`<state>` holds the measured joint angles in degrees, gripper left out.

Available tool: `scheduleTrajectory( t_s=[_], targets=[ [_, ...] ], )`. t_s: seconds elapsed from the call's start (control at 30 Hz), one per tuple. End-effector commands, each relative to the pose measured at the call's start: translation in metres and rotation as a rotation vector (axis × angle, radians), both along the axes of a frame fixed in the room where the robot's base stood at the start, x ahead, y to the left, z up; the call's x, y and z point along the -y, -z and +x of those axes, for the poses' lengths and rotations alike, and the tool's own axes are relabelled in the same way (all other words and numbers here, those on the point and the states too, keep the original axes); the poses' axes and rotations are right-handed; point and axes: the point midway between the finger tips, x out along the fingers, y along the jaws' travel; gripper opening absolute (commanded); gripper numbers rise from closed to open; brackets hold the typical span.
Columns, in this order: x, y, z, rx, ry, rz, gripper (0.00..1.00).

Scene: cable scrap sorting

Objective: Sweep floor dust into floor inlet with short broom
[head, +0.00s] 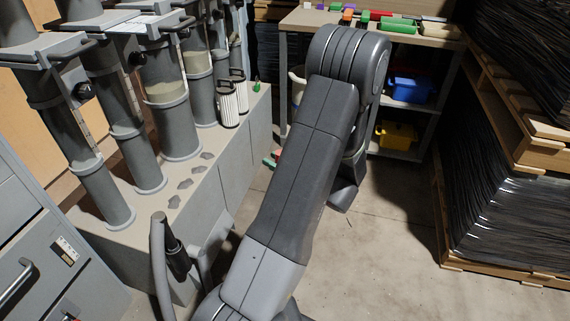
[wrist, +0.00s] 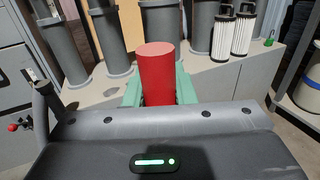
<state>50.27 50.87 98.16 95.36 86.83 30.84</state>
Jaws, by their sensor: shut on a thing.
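My gripper (wrist: 158,92) has green fingers shut around a thick red cylinder (wrist: 156,65), seen in the wrist view. The cylinder looks like the handle of the short broom; no bristles show. In the head view, my gripper (head: 272,159) shows only as a bit of green and red beside the grey ledge, mostly hidden behind my arm. The floor (head: 390,255) is pale concrete with a few small dark marks; I cannot tell whether these are dust. I cannot make out a floor inlet.
Grey tubes (head: 120,120) and two white ribbed filters (head: 228,104) stand on a long ledge (head: 215,190) at left. A shelf unit (head: 430,42) with blue (head: 412,88) and yellow (head: 397,134) bins stands behind. Pallets of black material (head: 510,185) stand right. Floor at the lower right is clear.

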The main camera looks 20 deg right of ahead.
Motion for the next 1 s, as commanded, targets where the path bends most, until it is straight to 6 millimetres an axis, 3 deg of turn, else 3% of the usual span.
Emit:
scheduleTrajectory(
  t_s=[1.0],
  targets=[
    [-0.083, 0.000, 0.056, 0.002, -0.002, -0.001, 0.00]
  ],
)
